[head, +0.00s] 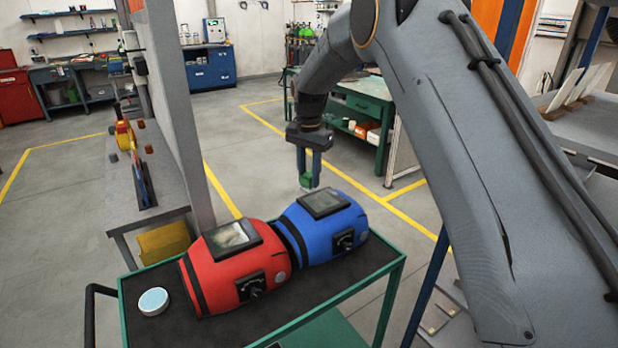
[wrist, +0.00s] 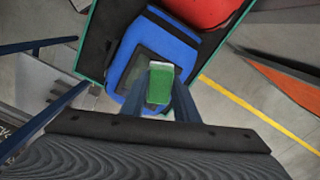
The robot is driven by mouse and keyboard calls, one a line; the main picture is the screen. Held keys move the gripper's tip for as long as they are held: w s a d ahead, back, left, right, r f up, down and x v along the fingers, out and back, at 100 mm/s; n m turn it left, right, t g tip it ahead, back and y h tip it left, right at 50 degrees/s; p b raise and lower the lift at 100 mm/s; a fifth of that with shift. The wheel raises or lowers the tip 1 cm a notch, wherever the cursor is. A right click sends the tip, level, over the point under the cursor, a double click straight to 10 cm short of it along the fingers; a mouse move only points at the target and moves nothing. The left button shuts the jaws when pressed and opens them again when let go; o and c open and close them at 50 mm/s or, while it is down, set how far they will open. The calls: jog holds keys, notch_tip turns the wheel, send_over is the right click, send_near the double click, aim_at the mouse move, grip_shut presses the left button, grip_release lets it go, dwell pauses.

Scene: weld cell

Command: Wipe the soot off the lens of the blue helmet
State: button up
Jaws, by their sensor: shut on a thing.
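The blue helmet (head: 345,246) lies on the cart's dark top in the head view, its lens (head: 325,203) facing up. That lens looks dark grey; soot on it is hard to make out. The helmet also shows in the wrist view (wrist: 181,45), with its lens (wrist: 137,72) partly hidden by what I hold. My gripper (head: 307,172) is shut on a green block (wrist: 160,86) with a pale edge. In the head view the block hangs just beyond the lens; in the wrist view it overlaps the lens. I cannot tell whether they touch.
A red helmet (head: 213,272) lies left of the blue one, its lens (head: 232,237) showing a pale patch. A round pale tin (head: 153,301) sits at the cart's left end. The green-rimmed cart (head: 391,289) stands beside a grey post (head: 176,100) and a workbench (head: 168,190).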

jog(key=shift+r+p, duration=0.65)
jog(key=shift+r, duration=0.85)
